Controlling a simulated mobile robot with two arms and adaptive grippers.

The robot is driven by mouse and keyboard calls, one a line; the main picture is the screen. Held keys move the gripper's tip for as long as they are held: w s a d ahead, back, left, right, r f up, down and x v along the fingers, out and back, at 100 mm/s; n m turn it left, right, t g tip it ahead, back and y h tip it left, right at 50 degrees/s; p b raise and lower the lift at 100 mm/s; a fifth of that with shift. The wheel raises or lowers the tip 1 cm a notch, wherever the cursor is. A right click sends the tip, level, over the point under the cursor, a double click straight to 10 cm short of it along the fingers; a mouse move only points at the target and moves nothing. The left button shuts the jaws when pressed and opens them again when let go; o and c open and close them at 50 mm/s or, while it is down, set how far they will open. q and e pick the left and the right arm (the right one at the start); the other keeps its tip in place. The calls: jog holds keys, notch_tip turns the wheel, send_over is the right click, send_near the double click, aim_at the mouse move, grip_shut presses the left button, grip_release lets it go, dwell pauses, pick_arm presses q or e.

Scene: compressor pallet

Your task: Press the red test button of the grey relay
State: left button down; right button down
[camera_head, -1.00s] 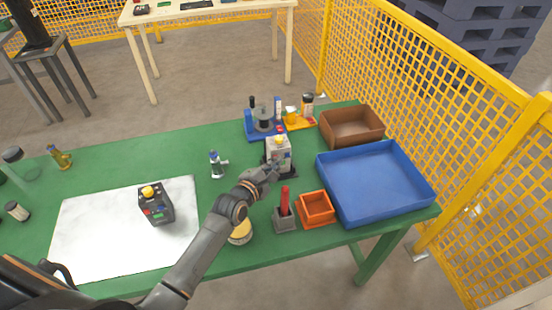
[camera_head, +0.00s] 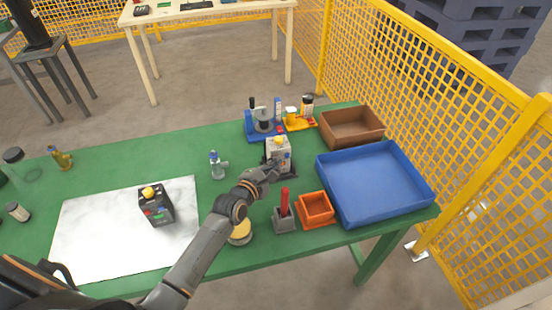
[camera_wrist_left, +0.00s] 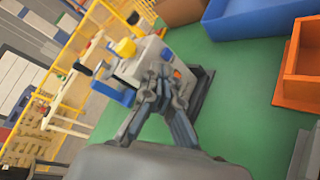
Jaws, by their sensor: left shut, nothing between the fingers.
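The grey relay (camera_head: 278,152) is a light grey box on a dark base, standing near the middle of the green table. It also shows in the left wrist view (camera_wrist_left: 147,62), with a yellow knob on top and a small orange-red spot (camera_wrist_left: 177,74) on its face, just right of my fingertips. I cannot tell for sure that this spot is the test button. My left gripper (camera_head: 273,168) is shut and empty, its tips close in front of the relay's face; it also shows in the left wrist view (camera_wrist_left: 158,84). Contact cannot be told. My right gripper is not in view.
A dark box with a yellow knob (camera_head: 156,207) stands on a white sheet (camera_head: 95,235). An orange bin (camera_head: 316,209), a grey holder with a red handle (camera_head: 284,221), a blue tray (camera_head: 345,215) and a brown bin (camera_head: 352,128) stand to the right.

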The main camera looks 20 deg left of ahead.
pick_arm(q)
jog(key=shift+s, duration=0.15)
jog(key=shift+d, duration=0.1)
jog(key=s+d+p, duration=0.3)
jog(key=s, duration=0.2)
jog(key=shift+d, duration=0.2)
jog(key=shift+f, duration=0.15)
dwell(0.8)
